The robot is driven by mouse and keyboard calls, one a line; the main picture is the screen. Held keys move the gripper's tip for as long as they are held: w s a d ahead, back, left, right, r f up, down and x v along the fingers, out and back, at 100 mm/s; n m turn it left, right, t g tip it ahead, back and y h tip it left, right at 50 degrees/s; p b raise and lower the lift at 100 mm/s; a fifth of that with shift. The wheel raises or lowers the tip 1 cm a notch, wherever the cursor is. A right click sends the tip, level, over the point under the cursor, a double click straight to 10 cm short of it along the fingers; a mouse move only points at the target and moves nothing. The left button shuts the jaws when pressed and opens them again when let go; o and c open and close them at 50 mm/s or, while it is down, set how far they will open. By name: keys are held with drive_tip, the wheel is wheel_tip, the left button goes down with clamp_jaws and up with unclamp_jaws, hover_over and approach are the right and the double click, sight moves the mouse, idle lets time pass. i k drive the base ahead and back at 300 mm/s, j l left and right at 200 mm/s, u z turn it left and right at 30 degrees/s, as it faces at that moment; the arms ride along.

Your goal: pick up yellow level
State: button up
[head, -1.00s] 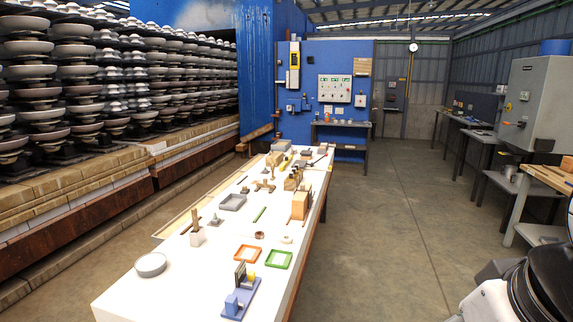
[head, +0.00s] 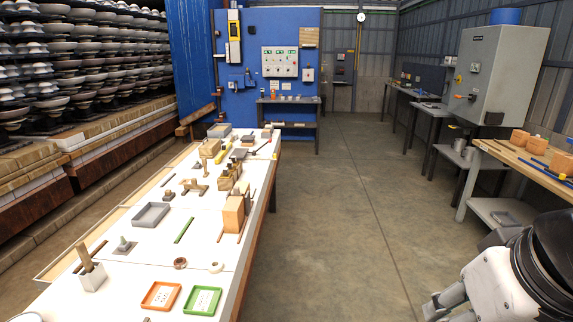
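A narrow yellow bar (head: 221,156), which looks like the level, lies toward the far end of the long white table (head: 123,268), among other items. It is small in the head view, so its details are unclear. My arm shows at the lower right, with a white link and a black joint. What looks like part of my gripper (head: 440,304) is at the bottom edge, over the floor to the right of the table and far from the bar. Its fingertips are not clear, and I see nothing held.
A grey tray (head: 151,215), a green tray (head: 202,301), an orange tray (head: 161,296) and wooden blocks (head: 233,213) stand on the table. A workbench (head: 530,158) and a grey cabinet (head: 497,75) are at right. The floor aisle (head: 350,210) is clear.

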sight(224, 148)
drive_tip(key=i, duration=1.9)
drive_tip(key=i+u, duration=0.1)
drive_tip(key=i, duration=0.5)
drive_tip(key=i+l+u, duration=0.1)
drive_tip(key=i, duration=0.5)
drive_tip(key=i+l, duration=0.25)
drive_tip(key=i, duration=0.35)
drive_tip(key=i+l+u, duration=0.2)
drive_tip(key=i+u, duration=0.3)
drive_tip(key=i+l+u, duration=0.45)
drive_tip(key=i, duration=0.2)
